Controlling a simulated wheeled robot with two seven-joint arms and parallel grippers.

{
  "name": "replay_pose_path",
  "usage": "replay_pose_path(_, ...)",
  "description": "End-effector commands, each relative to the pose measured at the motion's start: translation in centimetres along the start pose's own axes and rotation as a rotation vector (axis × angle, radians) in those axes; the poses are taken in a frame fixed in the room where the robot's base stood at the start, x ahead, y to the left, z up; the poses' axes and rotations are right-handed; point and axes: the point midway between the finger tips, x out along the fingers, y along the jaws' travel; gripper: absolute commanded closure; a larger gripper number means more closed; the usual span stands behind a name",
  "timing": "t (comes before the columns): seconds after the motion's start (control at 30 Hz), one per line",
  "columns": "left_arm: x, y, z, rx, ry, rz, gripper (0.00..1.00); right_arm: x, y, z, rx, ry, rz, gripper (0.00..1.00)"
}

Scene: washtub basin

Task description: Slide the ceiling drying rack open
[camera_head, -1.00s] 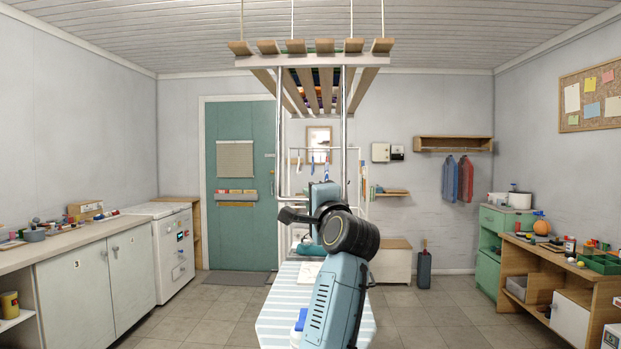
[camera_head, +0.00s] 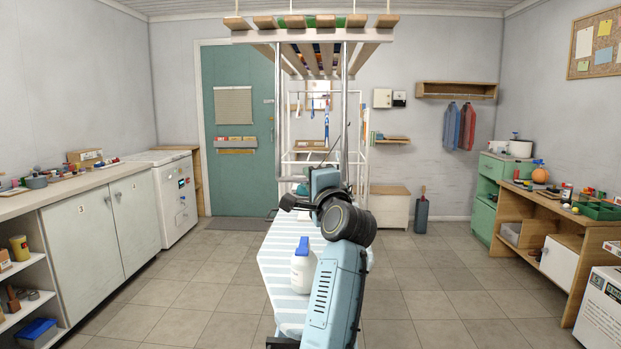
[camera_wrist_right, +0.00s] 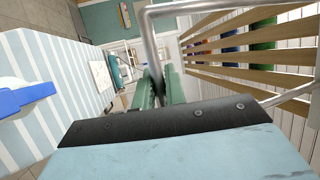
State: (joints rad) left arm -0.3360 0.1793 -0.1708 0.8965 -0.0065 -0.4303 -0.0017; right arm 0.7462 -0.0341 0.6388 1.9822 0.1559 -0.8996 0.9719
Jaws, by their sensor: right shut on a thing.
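The ceiling drying rack (camera_head: 250,37), with wooden slats, hangs on cords at the top centre of the head view. Two vertical metal tubes (camera_head: 344,110) reach down from it. In the right wrist view, its slats (camera_wrist_right: 235,62) and a bent metal bar (camera_wrist_right: 149,40) show. My right gripper (camera_head: 322,188) is below the rack at the lower end of the tubes. In the wrist view, its green fingers (camera_wrist_right: 158,82) are closed on the metal bar. The grip itself is partly hidden in the head view. My left gripper is not in view.
A striped ironing board (camera_head: 280,262) with a white, blue-capped bottle (camera_head: 303,268) stands below my right arm. Counter cabinets (camera_head: 100,230) line the left and a wooden workbench (camera_head: 555,210) the right. Floor on both sides is clear.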

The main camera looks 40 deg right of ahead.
Motion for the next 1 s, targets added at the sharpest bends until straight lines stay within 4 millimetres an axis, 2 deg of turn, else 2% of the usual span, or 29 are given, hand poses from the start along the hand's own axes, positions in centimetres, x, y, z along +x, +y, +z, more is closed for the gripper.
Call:
replay_pose_path(0.13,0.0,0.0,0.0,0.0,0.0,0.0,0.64,0.0,0.2,0.0,-0.001,0.0,0.006,1.0)
replay_pose_path(0.17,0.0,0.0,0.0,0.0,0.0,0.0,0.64,0.0,0.2,0.0,-0.001,0.0,0.006,0.84)
replay_pose_path(0.3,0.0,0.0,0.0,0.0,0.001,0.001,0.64,0.0,0.1,0.0,0.0,0.0,0.004,0.66)
replay_pose_path(0.67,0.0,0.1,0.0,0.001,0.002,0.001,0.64,-0.4,0.0,0.0,0.0,0.0,0.001,0.66)
replay_pose_path(0.87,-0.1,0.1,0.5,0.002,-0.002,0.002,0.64,-3.0,0.0,0.0,0.0,0.001,0.001,0.66)
replay_pose_path(1.0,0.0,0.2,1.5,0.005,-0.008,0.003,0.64,-6.0,0.0,0.0,0.001,0.001,0.001,0.66)
